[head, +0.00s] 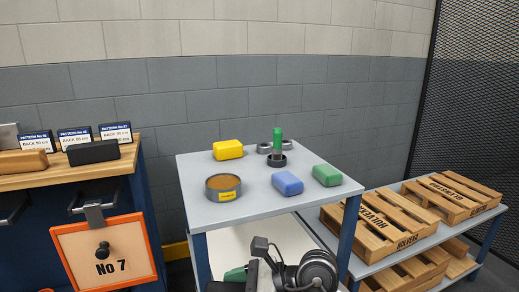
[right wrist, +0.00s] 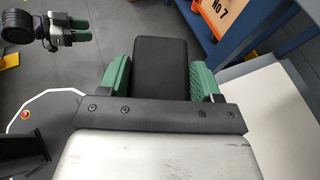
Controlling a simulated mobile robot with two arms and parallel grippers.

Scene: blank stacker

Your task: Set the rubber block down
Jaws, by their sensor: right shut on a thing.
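My right gripper (right wrist: 161,78) is shut on a black rubber block (right wrist: 160,62), with its green fingers on the block's two sides. In the right wrist view the block is above the floor, left of a pale lower shelf. In the head view a green finger of my right gripper (head: 236,274) shows low in front of the grey table; the held block is mostly hidden there. My left gripper (right wrist: 80,30) shows small at the top left of the right wrist view, with no object visible in it; its opening is unclear.
Another black block (head: 93,152) lies on the wooden bench (head: 70,171). Pallets (head: 378,222) stand right.

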